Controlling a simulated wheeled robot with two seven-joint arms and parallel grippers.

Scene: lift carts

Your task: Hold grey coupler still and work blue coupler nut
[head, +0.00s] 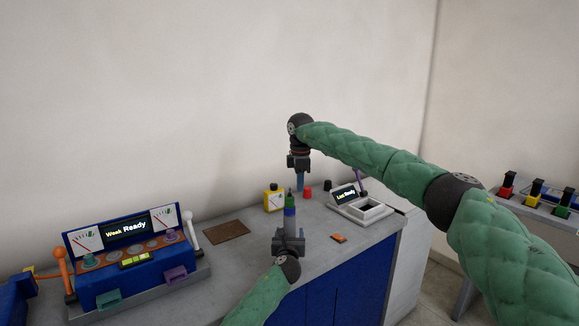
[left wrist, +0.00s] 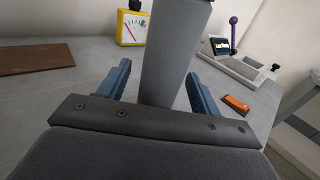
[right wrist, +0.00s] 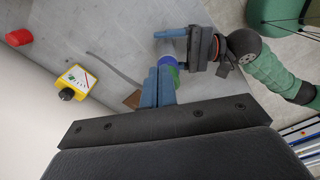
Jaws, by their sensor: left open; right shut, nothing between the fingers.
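The grey coupler (head: 289,225) stands upright on the counter, with the blue coupler nut (head: 290,210) and a green part above it. My left gripper (head: 288,234) is open. In the left wrist view the grey coupler (left wrist: 175,60) rises between its two fingers (left wrist: 160,85), with a gap on each side. My right gripper (head: 300,184) points down, shut and empty, above and slightly right of the coupler in the head view. In the right wrist view its closed fingers (right wrist: 158,86) partly cover the blue nut (right wrist: 167,61) and green part; contact cannot be told.
A yellow gauge (head: 273,198) and red and black knobs stand behind the coupler. A grey device with a purple lever (head: 360,208) is at right; an orange piece (head: 339,239) lies in front. A brown mat (head: 227,230) and blue control console (head: 130,258) are at left.

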